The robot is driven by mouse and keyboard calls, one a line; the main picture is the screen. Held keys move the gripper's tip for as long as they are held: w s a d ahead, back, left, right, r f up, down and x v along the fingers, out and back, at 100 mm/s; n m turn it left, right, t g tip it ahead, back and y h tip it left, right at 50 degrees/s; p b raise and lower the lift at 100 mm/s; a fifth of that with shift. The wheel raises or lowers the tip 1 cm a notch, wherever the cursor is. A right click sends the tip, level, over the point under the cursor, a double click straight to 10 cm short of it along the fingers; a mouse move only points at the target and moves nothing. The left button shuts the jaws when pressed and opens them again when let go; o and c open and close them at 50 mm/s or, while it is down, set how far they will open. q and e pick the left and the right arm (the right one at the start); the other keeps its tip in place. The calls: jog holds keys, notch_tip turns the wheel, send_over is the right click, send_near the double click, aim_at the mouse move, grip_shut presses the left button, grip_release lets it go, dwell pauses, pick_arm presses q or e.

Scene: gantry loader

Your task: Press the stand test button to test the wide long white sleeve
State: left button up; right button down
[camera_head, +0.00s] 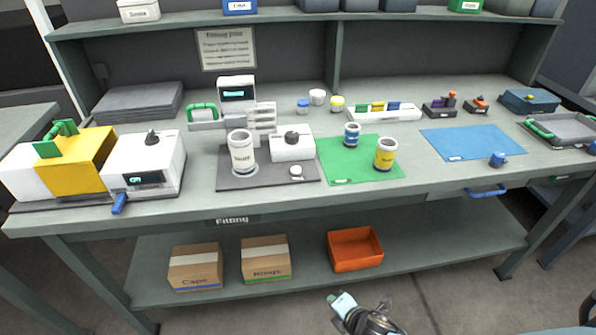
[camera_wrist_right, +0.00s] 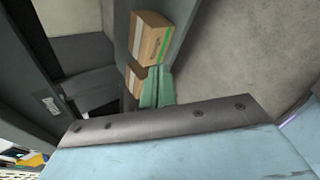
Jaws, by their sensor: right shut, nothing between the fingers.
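A wide white sleeve (camera_head: 242,155) stands upright on the dark base plate (camera_head: 240,182) of the test stand, below a white head with a lit display (camera_head: 236,93). A white block with a dark knob (camera_head: 292,146) sits to its right on the same plate. A small round white button-like part (camera_head: 296,171) is at the plate's front right; I cannot tell whether it is the test button. My right gripper (camera_head: 340,299) is shut and empty, low in front of the bench and well below the stand. It also shows in the right wrist view (camera_wrist_right: 157,88). My left gripper is out of view.
A green mat (camera_head: 340,172) with a blue-banded and a yellow-banded sleeve lies right of the stand. A white unit with a display (camera_head: 145,165) stands left. The bench front edge and lower shelf with cartons (camera_head: 266,260) and an orange bin (camera_head: 355,250) are near my right arm.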

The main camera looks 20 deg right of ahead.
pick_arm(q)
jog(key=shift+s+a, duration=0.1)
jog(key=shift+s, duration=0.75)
pick_arm(e)
jog(key=s+f+m+g, duration=0.3)
jog(key=s+f+m, duration=0.3)
jog(key=s, duration=0.4)
jog(key=s+d+f+m+g, duration=0.1)
jog(key=s+f+m+g, duration=0.2)
jog(key=s+f+m, duration=0.3)
jog(key=s+d+f+m+g+h, duration=0.1)
jog(key=s+f+m, duration=0.6)
jog(key=s, duration=0.8)
jog(key=shift+s+d+f+g, duration=0.25)
jog(key=shift+s+g, duration=0.15)
jog(key=shift+g, duration=0.5)
